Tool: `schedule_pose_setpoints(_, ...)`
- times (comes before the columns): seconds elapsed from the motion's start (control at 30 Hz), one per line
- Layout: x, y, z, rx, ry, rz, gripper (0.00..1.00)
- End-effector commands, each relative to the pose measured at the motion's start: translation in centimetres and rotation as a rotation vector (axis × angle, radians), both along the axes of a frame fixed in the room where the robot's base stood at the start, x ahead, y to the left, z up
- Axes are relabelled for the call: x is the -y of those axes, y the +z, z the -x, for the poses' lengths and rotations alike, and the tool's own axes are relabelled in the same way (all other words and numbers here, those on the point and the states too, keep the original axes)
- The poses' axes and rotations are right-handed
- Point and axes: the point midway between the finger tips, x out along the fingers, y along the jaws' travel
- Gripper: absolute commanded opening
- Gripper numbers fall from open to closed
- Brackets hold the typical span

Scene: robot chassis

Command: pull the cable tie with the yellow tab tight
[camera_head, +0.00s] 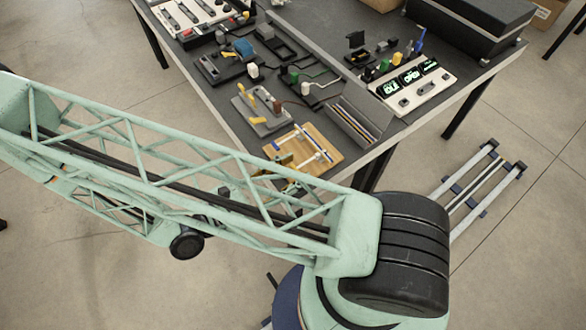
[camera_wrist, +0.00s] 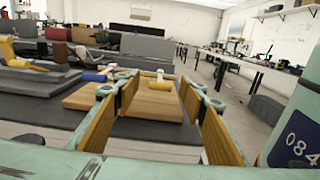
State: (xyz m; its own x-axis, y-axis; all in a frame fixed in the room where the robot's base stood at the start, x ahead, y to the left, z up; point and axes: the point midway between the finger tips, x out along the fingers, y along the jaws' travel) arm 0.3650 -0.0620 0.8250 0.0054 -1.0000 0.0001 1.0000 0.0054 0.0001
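A tan wooden board (camera_head: 322,143) lies at the table's near corner, with thin white strips and small blue parts on it. In the wrist view the board (camera_wrist: 150,104) shows ahead of and between my fingers, with a blue piece (camera_wrist: 95,77) to the left and a white piece (camera_wrist: 160,75) near the middle. I cannot make out which strip is the cable tie with the yellow tab. My gripper (camera_wrist: 158,88) is open, its two yellow-brown fingers apart with nothing between them. In the head view my arm partly hides the gripper beside the board's near edge.
A grey plate with yellow levers (camera_head: 262,108) stands behind the board. A grey slotted box (camera_head: 352,120) is close on its right. A panel with green displays (camera_head: 412,84) and several devices crowd the grey table (camera_head: 290,22).

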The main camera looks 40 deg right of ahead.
Motion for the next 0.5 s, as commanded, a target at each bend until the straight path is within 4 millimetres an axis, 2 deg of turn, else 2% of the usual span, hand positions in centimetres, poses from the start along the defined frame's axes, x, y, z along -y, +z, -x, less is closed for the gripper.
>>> schedule_pose_setpoints(0.27, -1.7, 0.0, -0.1, 0.002, 0.002, -0.001, 0.38)
schedule_pose_setpoints(0.5, -4.2, -0.1, 0.0, 0.002, 0.002, -0.002, 0.38)
